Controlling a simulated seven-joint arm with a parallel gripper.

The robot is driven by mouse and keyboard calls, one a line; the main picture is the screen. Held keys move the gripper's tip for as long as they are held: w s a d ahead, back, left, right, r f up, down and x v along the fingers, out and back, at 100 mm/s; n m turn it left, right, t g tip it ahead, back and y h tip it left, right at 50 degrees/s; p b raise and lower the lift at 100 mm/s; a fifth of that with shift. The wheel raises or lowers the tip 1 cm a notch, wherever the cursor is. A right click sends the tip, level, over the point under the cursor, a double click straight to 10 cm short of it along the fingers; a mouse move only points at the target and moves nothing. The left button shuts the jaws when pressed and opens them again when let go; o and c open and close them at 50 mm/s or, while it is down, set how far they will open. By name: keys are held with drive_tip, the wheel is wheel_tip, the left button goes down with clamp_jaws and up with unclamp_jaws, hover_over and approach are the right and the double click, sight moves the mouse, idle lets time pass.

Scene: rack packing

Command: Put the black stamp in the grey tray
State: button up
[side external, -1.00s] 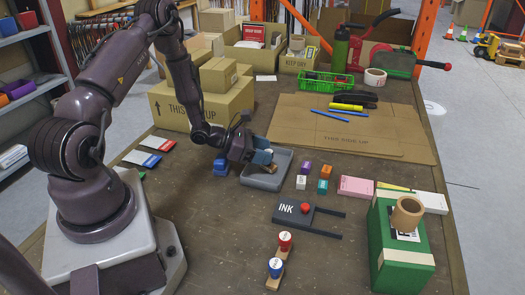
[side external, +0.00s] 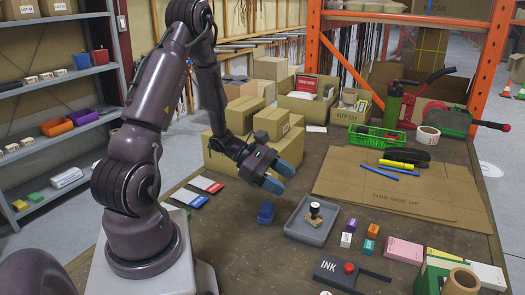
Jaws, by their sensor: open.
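The black stamp (side external: 314,214), with a dark knob handle and a brownish base, stands upright inside the grey tray (side external: 291,225), on its floor. My gripper (side external: 283,177) has bluish fingers and is above and to the left of the tray in the picture. It is open, empty and apart from the stamp.
A blue item (side external: 266,213) stands just left of the tray. Small purple, white, orange and teal blocks stand to its right, near a pink box (side external: 404,250). A black ink pad (side external: 338,270) lies in front. Cardboard boxes (side external: 271,124) stand behind my gripper.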

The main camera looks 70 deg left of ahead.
drive_tip(key=s+d+r+m+g+y, duration=0.2)
drive_tip(key=s+d+r+m+y, duration=0.2)
drive_tip(key=d+r+m, duration=0.3)
drive_tip(key=s+d+r+m+g+y, duration=0.2)
drive_tip(key=s+d+r+m, duration=0.4)
drive_tip(key=r+m, duration=0.7)
drive_tip(key=d+m+y, duration=0.1)
drive_tip(key=d+m, duration=0.1)
drive_tip(key=m, duration=0.4)
drive_tip(key=shift+s+d+r+y, duration=0.15)
drive_tip(key=shift+s+d+y, duration=0.1)
drive_tip(key=shift+s+y, duration=0.15)
